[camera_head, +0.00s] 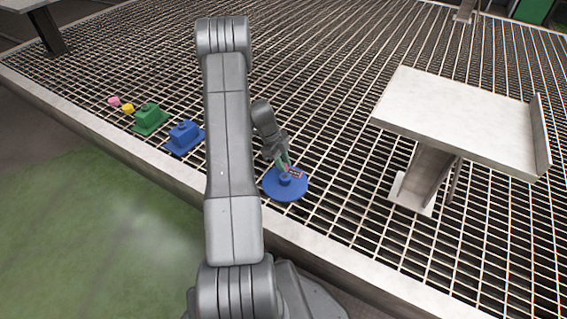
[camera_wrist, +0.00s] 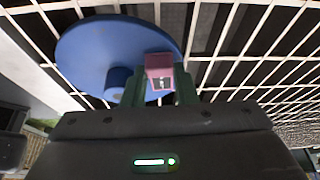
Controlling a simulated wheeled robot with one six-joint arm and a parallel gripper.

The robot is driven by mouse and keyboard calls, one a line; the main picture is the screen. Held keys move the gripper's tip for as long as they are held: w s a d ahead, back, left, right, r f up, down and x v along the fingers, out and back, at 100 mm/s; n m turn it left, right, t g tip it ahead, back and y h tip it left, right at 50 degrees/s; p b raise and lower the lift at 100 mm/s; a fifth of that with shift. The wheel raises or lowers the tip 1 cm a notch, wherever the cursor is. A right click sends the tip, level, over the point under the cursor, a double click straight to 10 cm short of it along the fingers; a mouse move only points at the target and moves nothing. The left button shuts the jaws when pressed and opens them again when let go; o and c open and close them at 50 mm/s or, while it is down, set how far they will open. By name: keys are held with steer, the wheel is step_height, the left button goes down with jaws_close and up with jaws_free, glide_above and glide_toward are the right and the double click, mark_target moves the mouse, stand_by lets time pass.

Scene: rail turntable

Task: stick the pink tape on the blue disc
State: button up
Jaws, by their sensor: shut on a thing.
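The blue disc (camera_head: 272,190) lies on the grating right of my arm, with a round blue knob near its middle. It fills the upper left of the wrist view (camera_wrist: 95,45), with the knob (camera_wrist: 117,80) left of my fingers. My gripper (camera_head: 285,164) is over the disc, shut on the pink tape (camera_wrist: 159,63), a small pink piece with a dark and white mark. In the wrist view the tape is between my fingertips (camera_wrist: 160,84), in front of the disc's right part. I cannot tell whether the tape touches the disc.
Left of my arm, along the grating's edge, stand a blue block (camera_head: 184,137), a green block (camera_head: 150,118), a small yellow piece (camera_head: 128,109) and a small pink piece (camera_head: 114,101). A raised pale platform (camera_head: 460,115) stands at right. The grating between disc and platform is clear.

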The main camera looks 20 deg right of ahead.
steer(key=shift+f, duration=0.1)
stand_by(0.5)
steer(key=o, duration=1)
steer(key=p+v, duration=0.3)
steer(key=v, duration=1.1)
steer(key=shift+p, duration=0.3)
steer(key=shift+f, duration=0.15)
steer(key=b+x, duration=0.3)
steer(key=x, duration=1)
steer(key=shift+s+d+f+b, duration=0.15)
steer(key=shift+f+b, duration=0.15)
steer(key=shift+b, duration=0.1)
